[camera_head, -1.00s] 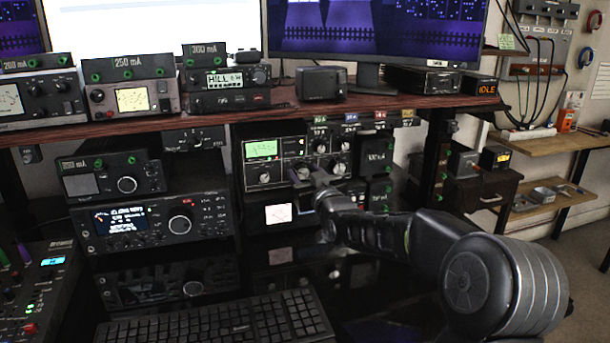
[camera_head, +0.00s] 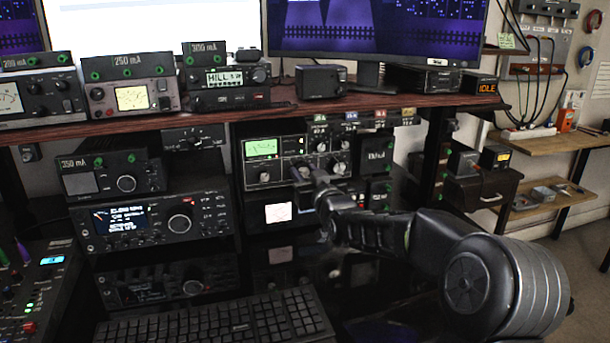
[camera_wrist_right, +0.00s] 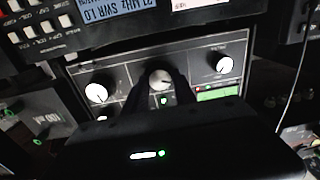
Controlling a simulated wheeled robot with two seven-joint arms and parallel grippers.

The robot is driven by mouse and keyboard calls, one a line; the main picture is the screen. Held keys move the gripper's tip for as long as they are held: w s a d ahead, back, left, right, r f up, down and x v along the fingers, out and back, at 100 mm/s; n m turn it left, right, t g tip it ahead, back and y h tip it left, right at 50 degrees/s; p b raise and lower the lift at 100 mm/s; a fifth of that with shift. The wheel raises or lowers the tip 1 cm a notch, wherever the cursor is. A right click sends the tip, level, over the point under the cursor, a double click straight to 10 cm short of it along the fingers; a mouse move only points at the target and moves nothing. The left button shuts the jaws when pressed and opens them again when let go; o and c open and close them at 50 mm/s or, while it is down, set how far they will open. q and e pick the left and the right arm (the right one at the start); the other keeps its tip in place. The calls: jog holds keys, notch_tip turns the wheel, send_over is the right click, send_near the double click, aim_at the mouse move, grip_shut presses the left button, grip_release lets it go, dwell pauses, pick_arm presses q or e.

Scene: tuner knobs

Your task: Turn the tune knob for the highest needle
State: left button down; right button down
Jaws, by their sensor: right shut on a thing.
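The tuner (camera_head: 272,182) is a dark panel under the shelf, with a lit green meter (camera_head: 262,147) at its upper left and a row of knobs. The meter's needle is too small to read. My right gripper (camera_head: 303,172) reaches the tuner's front and covers its middle knob in the head view. In the right wrist view, the two dark fingers of my right gripper (camera_wrist_right: 161,88) are shut on a pale round knob (camera_wrist_right: 160,78), one on each side. The knob's label cannot be read. My left gripper is not in view.
In the right wrist view, white-faced knobs flank the held one, at left (camera_wrist_right: 96,92) and right (camera_wrist_right: 223,65). A lit white meter (camera_head: 278,212) sits below the tuner. The shelf edge (camera_head: 200,120) runs above, and a keyboard (camera_head: 220,320) lies in front.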

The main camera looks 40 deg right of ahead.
jog(key=m+b, duration=0.3)
jog(key=shift+f+m, duration=0.2)
jog(key=shift+m, duration=0.1)
jog(key=shift+r+m+b, duration=0.1)
jog(key=shift+m+b, duration=1)
jog(key=shift+m, duration=0.4)
jog(key=c, duration=1)
grip_release()
jog(key=v, duration=0.7)
jog(key=shift+s+a, duration=0.1)
jog(key=shift+s, duration=0.3)
